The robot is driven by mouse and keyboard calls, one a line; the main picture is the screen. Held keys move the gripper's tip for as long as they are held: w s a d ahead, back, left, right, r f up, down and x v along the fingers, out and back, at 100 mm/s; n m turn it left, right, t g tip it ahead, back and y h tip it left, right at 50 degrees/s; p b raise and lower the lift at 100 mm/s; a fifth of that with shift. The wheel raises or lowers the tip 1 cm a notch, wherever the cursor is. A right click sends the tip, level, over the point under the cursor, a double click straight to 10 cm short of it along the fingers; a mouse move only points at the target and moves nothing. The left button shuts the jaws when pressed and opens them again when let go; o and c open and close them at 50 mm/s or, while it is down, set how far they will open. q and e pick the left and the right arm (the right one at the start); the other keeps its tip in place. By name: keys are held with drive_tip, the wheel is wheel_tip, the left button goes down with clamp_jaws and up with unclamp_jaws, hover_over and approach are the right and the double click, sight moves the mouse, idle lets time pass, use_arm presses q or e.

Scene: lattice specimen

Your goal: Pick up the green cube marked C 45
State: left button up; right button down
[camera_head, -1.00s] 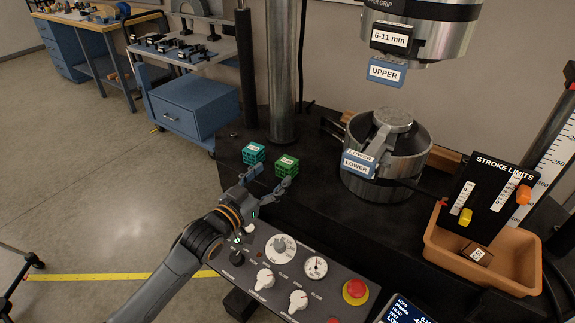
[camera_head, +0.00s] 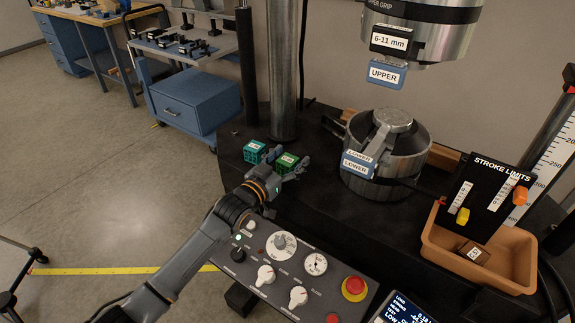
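A green lattice cube (camera_head: 286,161) with a small white label stands on the black machine table. A teal lattice cube (camera_head: 254,151) with a label stands just to its left. The label marks are too small to read. My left gripper (camera_head: 288,165) is open at the green cube, with one finger on its left side and the other on its right side. I cannot tell whether the fingers touch it. The fingers hide part of the cube's lower front. My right gripper is not in view.
The lower grip (camera_head: 404,160) stands on the table to the right. A control panel (camera_head: 288,262) with knobs and a red stop button lies in front. A steel column (camera_head: 283,80) rises behind the cubes.

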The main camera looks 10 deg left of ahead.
use_arm(q)
drive_tip(key=c, duration=1.1)
